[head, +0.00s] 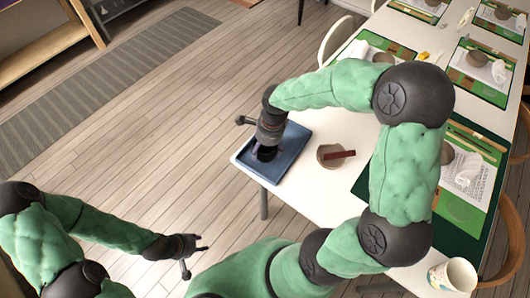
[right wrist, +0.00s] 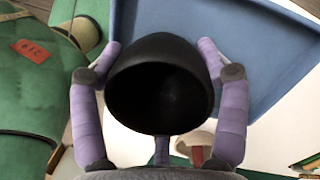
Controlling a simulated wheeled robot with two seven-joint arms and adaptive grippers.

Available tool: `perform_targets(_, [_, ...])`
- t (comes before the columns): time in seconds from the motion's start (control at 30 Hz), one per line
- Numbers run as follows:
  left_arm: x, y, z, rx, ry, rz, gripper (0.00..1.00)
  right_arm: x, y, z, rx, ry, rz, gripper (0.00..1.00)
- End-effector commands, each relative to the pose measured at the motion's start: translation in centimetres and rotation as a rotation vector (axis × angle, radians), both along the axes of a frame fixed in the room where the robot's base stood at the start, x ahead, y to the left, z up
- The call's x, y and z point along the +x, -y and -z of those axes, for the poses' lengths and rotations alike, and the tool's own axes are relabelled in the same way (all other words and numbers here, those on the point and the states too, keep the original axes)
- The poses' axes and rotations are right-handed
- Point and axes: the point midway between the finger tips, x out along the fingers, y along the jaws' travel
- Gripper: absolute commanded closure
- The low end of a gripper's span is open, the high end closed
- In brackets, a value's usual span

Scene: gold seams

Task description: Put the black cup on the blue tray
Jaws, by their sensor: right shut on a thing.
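The blue tray (head: 289,158) lies at the near left corner of the white table; it also fills the upper part of the right wrist view (right wrist: 245,40). My right gripper (head: 266,150) is over the tray. In the right wrist view its two purple fingers (right wrist: 160,65) close on both sides of the black cup (right wrist: 160,95), whose dark mouth faces the camera. In the head view the cup (head: 265,154) is mostly hidden under the gripper, and I cannot tell whether it touches the tray. My left gripper (head: 194,256) is open and empty, over the floor left of the table.
A patterned paper cup (head: 453,275) stands at the near right. Several green mats with papers and bowls line the table behind my right arm. A white chair (head: 336,40) is beyond the tray.

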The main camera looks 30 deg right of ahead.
Motion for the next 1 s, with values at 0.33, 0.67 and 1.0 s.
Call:
perform_targets(0.33, [0.0, 0.0, 0.7, 0.000, 0.000, 0.000, 0.60, 0.0, 0.0, 1.7, -0.001, 0.002, 0.000, 0.65])
perform_targets(0.67, [0.0, 0.0, 0.9, 0.000, 0.000, 0.000, 0.60, 0.0, 0.0, 2.1, 0.000, 0.001, 0.000, 0.01])
perform_targets(1.0, [0.0, 0.0, 0.9, 0.000, 0.000, 0.000, 0.60, 0.0, 0.0, 2.0, 0.000, 0.001, 0.000, 0.01])
